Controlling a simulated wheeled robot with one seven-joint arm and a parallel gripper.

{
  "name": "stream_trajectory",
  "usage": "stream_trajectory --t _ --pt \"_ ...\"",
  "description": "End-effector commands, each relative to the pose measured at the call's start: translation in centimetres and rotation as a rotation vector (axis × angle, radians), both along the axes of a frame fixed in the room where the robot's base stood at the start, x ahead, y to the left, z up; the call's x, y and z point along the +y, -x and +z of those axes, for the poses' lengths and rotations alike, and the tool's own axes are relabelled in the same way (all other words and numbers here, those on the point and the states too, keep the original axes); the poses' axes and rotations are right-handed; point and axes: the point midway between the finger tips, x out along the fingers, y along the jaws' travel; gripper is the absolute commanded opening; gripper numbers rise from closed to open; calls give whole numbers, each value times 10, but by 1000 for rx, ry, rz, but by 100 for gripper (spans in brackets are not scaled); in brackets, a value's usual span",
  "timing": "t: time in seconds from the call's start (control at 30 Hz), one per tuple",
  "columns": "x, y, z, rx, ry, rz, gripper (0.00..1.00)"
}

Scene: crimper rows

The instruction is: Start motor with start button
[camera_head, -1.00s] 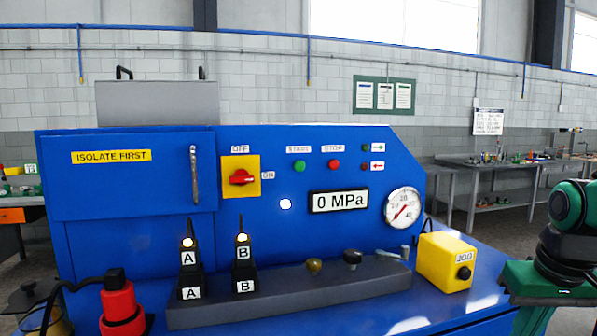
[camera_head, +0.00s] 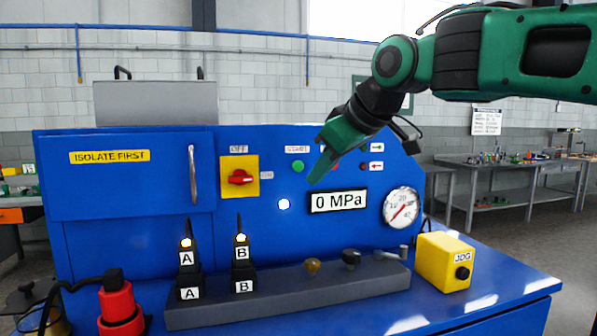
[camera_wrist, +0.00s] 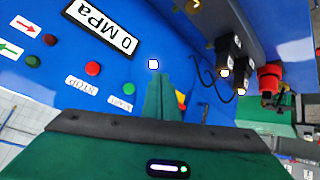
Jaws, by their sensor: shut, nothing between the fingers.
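The green start button (camera_head: 298,166) is on the blue panel under its white label, right of the red rotary switch (camera_head: 240,177) on a yellow plate. It also shows in the wrist view (camera_wrist: 129,88), beside the red stop button (camera_wrist: 93,68). My green gripper (camera_head: 314,179) is shut and empty. Its tips are in front of the panel, just right of and slightly below the start button, and mostly cover the stop button in the head view. In the wrist view the closed fingers (camera_wrist: 161,82) lie right of the start button, not visibly touching it. The display (camera_head: 338,201) reads 0 MPa.
A round gauge (camera_head: 402,207) is at the panel's right. Below are a grey bar (camera_head: 300,296) with black A and B connectors (camera_head: 241,262) and small knobs, a yellow JOG box (camera_head: 446,261) and a red cylinder (camera_head: 119,305).

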Motion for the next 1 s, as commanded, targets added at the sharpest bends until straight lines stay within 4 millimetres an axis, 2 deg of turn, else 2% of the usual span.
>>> stream_trajectory --t 0.47,1.0 --pt "2 -6 0 0 0 2 0" --pt "20 -66 0 0 0 1 0"
